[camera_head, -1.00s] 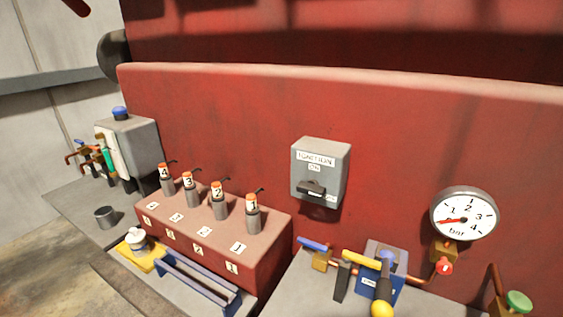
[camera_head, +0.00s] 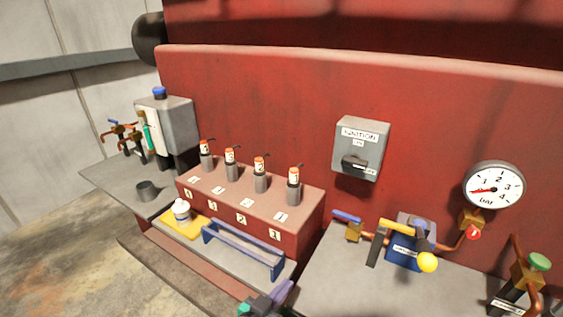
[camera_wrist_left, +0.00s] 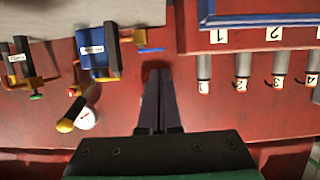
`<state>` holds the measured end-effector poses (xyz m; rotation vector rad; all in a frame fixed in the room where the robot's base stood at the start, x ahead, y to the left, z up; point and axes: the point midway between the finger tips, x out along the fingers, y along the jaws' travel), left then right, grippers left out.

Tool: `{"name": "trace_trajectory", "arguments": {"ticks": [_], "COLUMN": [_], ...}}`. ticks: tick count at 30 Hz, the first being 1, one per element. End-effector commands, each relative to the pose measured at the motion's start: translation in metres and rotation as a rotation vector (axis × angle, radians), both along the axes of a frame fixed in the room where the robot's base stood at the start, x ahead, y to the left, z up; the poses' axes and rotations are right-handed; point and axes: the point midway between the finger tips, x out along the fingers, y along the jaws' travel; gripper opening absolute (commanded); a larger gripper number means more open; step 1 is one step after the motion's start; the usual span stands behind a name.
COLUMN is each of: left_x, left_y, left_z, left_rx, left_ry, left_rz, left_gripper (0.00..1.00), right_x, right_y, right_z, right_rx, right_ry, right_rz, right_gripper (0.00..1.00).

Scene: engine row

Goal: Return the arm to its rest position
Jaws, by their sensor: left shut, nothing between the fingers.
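My left gripper (camera_head: 265,303) shows only in part at the bottom edge of the head view, in front of the blue rail, with teal, dark and purple parts. In the left wrist view its two dark fingers (camera_wrist_left: 159,88) lie together, shut, with nothing between them. The fingers overlap the wall between the blue valve box and the row of grey plugs, and look apart from both. The right gripper is not in view.
Numbered plugs (camera_head: 260,178) stand on a red block (camera_head: 307,206) behind the blue rail (camera_head: 243,252). A white bottle (camera_head: 181,210) stands on a yellow tray (camera_head: 185,231). The grey ignition box (camera_head: 360,135), gauge (camera_head: 492,187) and yellow-knobbed lever (camera_head: 428,262) are to the right. Floor is open at lower left.

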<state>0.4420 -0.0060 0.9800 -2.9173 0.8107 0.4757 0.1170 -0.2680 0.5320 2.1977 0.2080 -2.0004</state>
Motion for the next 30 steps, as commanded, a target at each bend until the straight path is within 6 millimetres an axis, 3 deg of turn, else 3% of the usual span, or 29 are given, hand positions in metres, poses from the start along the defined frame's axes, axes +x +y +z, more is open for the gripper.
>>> {"name": "trace_trajectory", "arguments": {"ticks": [4,7,15,21,30], "left_x": [0.002,-0.011,-0.079,-0.14,-0.127], "left_y": [0.064,0.109,0.198,0.237,0.232], "left_z": [-0.021,-0.037,-0.066,-0.071,-0.181], "left_rx": [0.092,0.159,0.299,0.368,0.382], "left_ry": [0.162,0.298,0.658,0.889,0.926], "left_rz": [0.159,0.246,0.358,0.36,0.345], "left_gripper": [0.0,0.0,0.0,0.0,0.0], "right_x": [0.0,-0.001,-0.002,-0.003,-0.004], "right_y": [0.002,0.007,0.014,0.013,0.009], "right_z": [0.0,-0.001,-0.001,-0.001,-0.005], "right_rx": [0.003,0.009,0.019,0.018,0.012], "right_ry": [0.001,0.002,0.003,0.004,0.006], "right_rz": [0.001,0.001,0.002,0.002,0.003], "right_gripper": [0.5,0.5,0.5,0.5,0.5]}}
